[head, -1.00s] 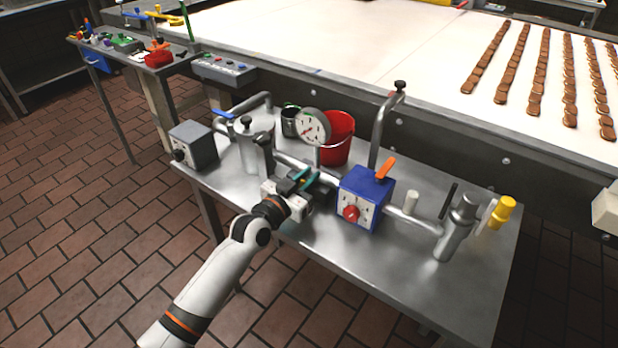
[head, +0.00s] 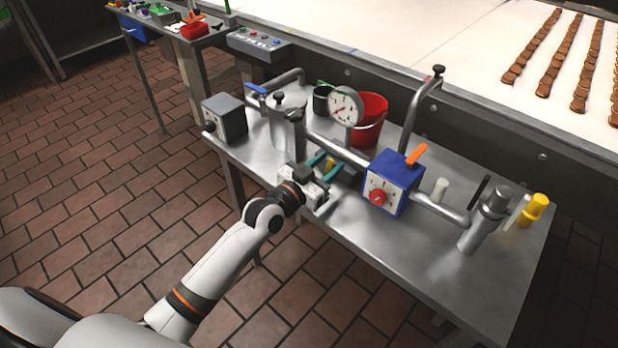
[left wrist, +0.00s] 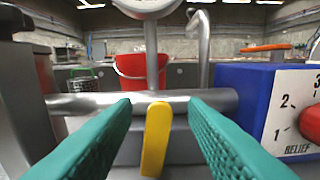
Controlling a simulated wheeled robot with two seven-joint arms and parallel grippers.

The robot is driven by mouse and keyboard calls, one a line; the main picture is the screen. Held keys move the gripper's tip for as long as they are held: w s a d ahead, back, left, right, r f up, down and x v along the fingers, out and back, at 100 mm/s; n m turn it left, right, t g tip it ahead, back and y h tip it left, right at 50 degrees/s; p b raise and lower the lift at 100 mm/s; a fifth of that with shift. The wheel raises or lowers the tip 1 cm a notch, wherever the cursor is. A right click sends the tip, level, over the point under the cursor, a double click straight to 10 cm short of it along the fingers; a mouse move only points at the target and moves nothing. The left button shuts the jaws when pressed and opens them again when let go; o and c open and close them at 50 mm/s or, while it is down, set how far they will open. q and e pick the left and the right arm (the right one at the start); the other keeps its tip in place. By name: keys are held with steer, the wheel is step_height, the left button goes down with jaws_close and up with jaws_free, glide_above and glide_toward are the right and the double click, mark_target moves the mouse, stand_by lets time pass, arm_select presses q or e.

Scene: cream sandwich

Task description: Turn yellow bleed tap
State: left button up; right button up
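The yellow bleed tap (left wrist: 157,140) is a flat yellow lever hanging upright below the grey pipe (left wrist: 75,104) in the left wrist view. A small part of the tap also shows in the head view (head: 330,163). My left gripper (left wrist: 160,106) is open, with one teal finger on each side of the tap and a visible gap to both. In the head view my left gripper (head: 325,166) is at the front of the pipe assembly, left of the blue box. My right gripper is out of view.
The blue relief box (head: 390,183) with a red knob is close right of my left gripper. A gauge (head: 345,106) and red bucket (head: 368,120) stand behind. A grey cylinder (head: 290,122) is on the left. The steel table's front right is clear.

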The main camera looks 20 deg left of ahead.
arm_select(q)
steer(key=v, duration=0.8)
steer(key=shift+s, duration=0.35)
steer(key=shift+a+r, duration=0.1)
steer(key=s+d+f+g+y, duration=0.2)
steer(key=s+d+f+g, duration=0.2)
steer(key=s+f+g, duration=0.45)
steer(key=s+a+f+n+g+y, duration=0.1)
steer(key=s+a+f+g+y, duration=0.15)
steer(key=s, duration=0.65)
steer(key=s+a+f+n+g+y, duration=0.1)
steer(key=s+a+n+g+y, duration=0.15)
steer(key=s, duration=0.55)
step_height(320, 180, down, 25)
steer(key=s+m+g+h+p, duration=0.1)
steer(key=p, duration=0.1)
steer(key=s+a+f+g+p, duration=0.1)
steer(key=s+a+f+p, duration=0.1)
steer(key=s+f, duration=1.1)
steer(key=s, duration=0.3)
steer(key=shift+s, duration=0.25)
